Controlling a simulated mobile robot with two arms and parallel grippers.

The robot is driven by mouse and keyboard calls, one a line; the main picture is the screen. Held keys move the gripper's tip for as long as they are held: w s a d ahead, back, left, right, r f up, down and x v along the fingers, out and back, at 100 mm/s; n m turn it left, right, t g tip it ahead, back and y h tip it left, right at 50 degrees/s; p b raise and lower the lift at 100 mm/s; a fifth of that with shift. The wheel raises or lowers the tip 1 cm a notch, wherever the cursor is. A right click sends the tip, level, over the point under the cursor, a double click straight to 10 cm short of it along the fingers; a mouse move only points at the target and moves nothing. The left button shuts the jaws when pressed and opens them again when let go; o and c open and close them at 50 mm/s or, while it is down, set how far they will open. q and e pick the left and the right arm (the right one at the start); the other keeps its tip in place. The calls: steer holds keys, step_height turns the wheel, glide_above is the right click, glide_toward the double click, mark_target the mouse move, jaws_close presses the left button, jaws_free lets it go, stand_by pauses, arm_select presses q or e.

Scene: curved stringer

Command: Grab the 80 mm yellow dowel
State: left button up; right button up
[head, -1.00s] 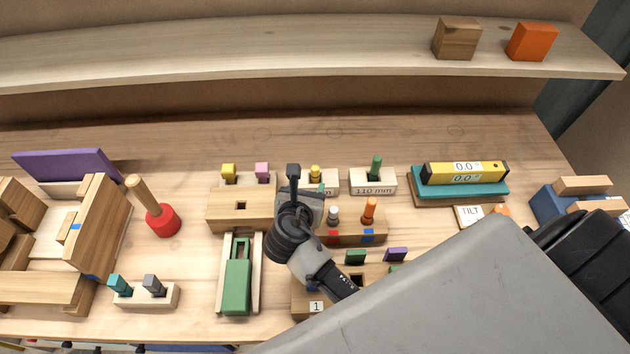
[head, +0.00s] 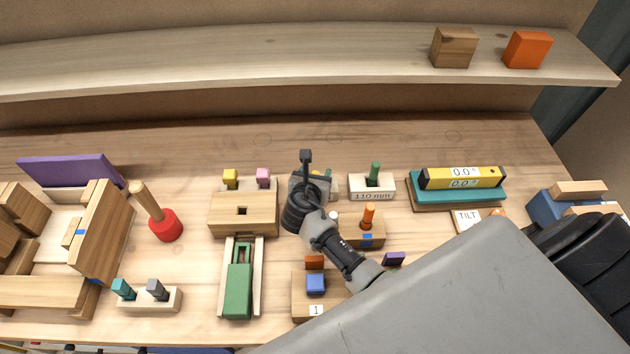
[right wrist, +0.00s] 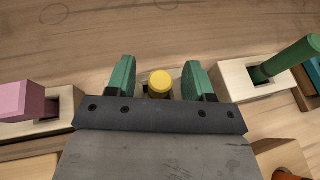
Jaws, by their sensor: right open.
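The yellow dowel (right wrist: 160,84) stands in a pale holder block in the right wrist view, with its round top facing the camera. My right gripper (right wrist: 160,78) is open, with one green finger on each side of the dowel and visible gaps to both. In the head view my right gripper (head: 309,188) is over the dowel's place and hides nearly all of the dowel and its holder. The 80 mm label is not readable. My left gripper is not in view.
A green dowel stands in the 110 mm block (head: 371,195) to the right. A pink peg (head: 263,175) stands to the left. A wooden block with an orange peg (head: 368,215) is close in front. The bench behind is clear up to the shelf (head: 250,65).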

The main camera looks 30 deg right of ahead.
jaws_close()
